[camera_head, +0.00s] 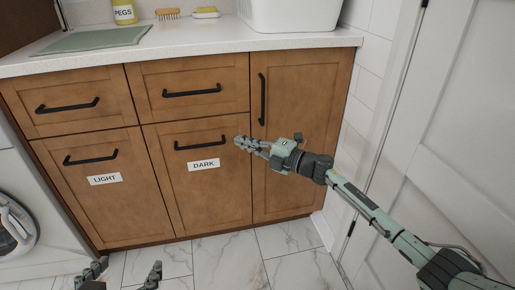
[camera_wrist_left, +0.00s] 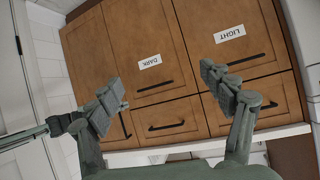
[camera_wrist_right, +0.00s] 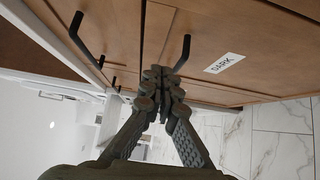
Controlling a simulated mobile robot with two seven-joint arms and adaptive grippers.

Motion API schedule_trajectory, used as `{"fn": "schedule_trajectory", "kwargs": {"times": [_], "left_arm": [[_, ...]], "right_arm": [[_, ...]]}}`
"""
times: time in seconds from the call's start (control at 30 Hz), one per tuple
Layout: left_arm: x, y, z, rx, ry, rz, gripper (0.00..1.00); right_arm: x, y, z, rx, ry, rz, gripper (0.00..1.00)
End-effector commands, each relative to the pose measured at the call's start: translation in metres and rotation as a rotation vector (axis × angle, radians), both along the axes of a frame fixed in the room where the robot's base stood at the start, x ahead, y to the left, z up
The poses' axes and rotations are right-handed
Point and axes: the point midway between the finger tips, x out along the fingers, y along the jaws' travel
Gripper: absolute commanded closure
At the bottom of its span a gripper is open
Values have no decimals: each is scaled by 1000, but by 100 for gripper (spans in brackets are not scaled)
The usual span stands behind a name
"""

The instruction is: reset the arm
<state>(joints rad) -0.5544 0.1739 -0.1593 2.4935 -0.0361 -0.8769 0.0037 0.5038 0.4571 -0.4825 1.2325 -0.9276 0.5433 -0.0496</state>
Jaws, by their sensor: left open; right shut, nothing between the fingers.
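My right arm (camera_head: 385,222) reaches in from the lower right. My right gripper (camera_head: 243,143) is shut and empty, in front of the cabinet beside the right end of the DARK drawer's handle (camera_head: 201,144). In the right wrist view its fingers (camera_wrist_right: 165,85) are together, with a black handle end just beyond them; I cannot tell if they touch it. My left gripper (camera_head: 122,278) is at the bottom edge of the head view, low over the floor. In the left wrist view its fingers (camera_wrist_left: 168,100) are wide apart with nothing between them.
The wooden cabinet (camera_head: 190,130) has closed drawers, one labelled LIGHT (camera_head: 105,179), and a tall door. The countertop (camera_head: 200,43) holds a PEGS bottle (camera_head: 124,12), brush (camera_head: 167,14) and white basin (camera_head: 290,15). A washer (camera_head: 15,225) stands left, a white door (camera_head: 460,120) right.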

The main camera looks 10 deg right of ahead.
Motion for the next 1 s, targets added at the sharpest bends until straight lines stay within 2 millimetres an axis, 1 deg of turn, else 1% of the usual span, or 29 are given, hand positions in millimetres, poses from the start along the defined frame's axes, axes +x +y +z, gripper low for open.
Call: {"fn": "schedule_trajectory", "kwargs": {"times": [0.03, 0.1, 0.23, 0.37, 0.47, 0.5, 0.57, 0.63, 0.67, 0.7, 0.77, 0.8, 0.87, 0.9, 0.97, 1.0], "left_arm": [[-2, 3, -2, 6, 16, 5, 20], [-4, 6, -6, 14, 36, 9, 20], [-6, 8, -9, 20, 52, 14, 20], [-7, 10, -12, 26, 70, 18, 20], [-9, 15, -22, 36, 109, 26, 20], [-10, 18, -29, 43, 135, 31, 20], [-13, 24, -41, 56, 185, 42, 20], [-18, 32, -59, 71, 255, 56, 20], [-21, 36, -67, 78, 285, 63, 20], [-25, 41, -78, 87, 327, 72, 20], [-31, 49, -93, 99, 387, 85, 20], [-36, 54, -101, 106, 420, 93, 20], [-43, 60, -114, 115, 471, 105, 20], [-48, 64, -120, 121, 500, 113, 20], [-55, 70, -130, 129, 545, 123, 20], [-59, 74, -136, 134, 572, 129, 20]], "right_arm": [[-8, -8, 0, -1, 0, 0, 100], [-17, -16, 0, -1, 0, 1, 100], [-27, -27, -1, 1, 1, 1, 100], [-33, -31, 1, 18, 7, -16, 100], [-35, -37, 1, 101, 45, -109, 100], [-36, -43, 0, 155, 76, -175, 100], [-41, -57, -6, 252, 143, -304, 100], [-55, -81, -24, 375, 257, -484, 100], [-64, -93, -34, 426, 315, -567, 100], [-80, -109, -51, 489, 397, -677, 100], [-109, -130, -79, 567, 528, -834, 100], [-131, -141, -97, 607, 613, -927, 100], [-167, -153, -123, 652, 737, -1053, 100], [-193, -159, -138, 675, 818, -1130, 100], [-233, -165, -159, 701, 943, -1241, 100], [-261, -167, -170, 711, 1022, -1309, 100]]}}
